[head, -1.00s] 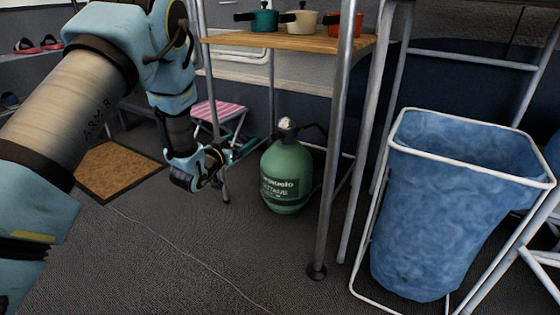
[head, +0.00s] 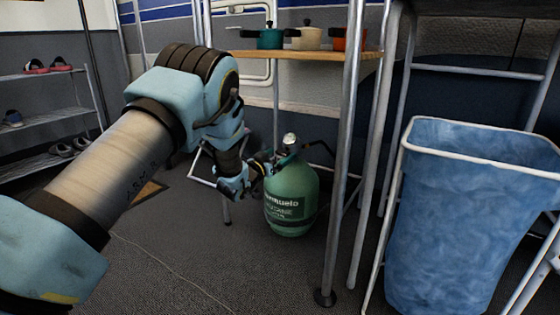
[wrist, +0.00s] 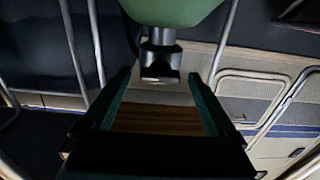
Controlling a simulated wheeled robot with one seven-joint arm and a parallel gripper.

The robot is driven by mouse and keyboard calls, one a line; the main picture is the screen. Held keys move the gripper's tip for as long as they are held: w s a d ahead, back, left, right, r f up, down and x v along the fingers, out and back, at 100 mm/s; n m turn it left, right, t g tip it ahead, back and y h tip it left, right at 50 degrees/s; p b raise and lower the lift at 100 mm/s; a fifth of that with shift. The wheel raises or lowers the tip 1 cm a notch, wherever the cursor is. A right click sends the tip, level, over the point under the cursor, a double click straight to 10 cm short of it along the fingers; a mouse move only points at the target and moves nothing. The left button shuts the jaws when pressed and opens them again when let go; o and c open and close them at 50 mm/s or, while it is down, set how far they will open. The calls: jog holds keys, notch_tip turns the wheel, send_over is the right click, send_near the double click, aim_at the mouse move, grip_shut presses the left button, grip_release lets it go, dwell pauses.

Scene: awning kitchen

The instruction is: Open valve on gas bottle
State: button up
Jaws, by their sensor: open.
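The green gas bottle (head: 292,200) stands upright on the floor under the wooden shelf. Its valve, with a round pale gauge (head: 290,140) and a dark hose, is on top. In the wrist view the bottle (wrist: 175,10) is at the top edge, and the dark valve part (wrist: 160,55) juts down from it. My gripper (head: 270,163) is at the left side of the bottle's top. In the wrist view its two fingers (wrist: 159,78) are open, with the valve part just beyond and between their tips. I cannot tell whether they touch it.
A wooden shelf (head: 300,55) with several pots sits above the bottle. A folding stool (head: 205,165) is behind my arm.

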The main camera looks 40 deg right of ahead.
jog(key=shift+w+d, duration=0.1)
jog(key=shift+d, duration=0.25)
jog(key=shift+c, duration=0.4)
jog(key=c, duration=1.3)
jog(key=shift+r, duration=0.1)
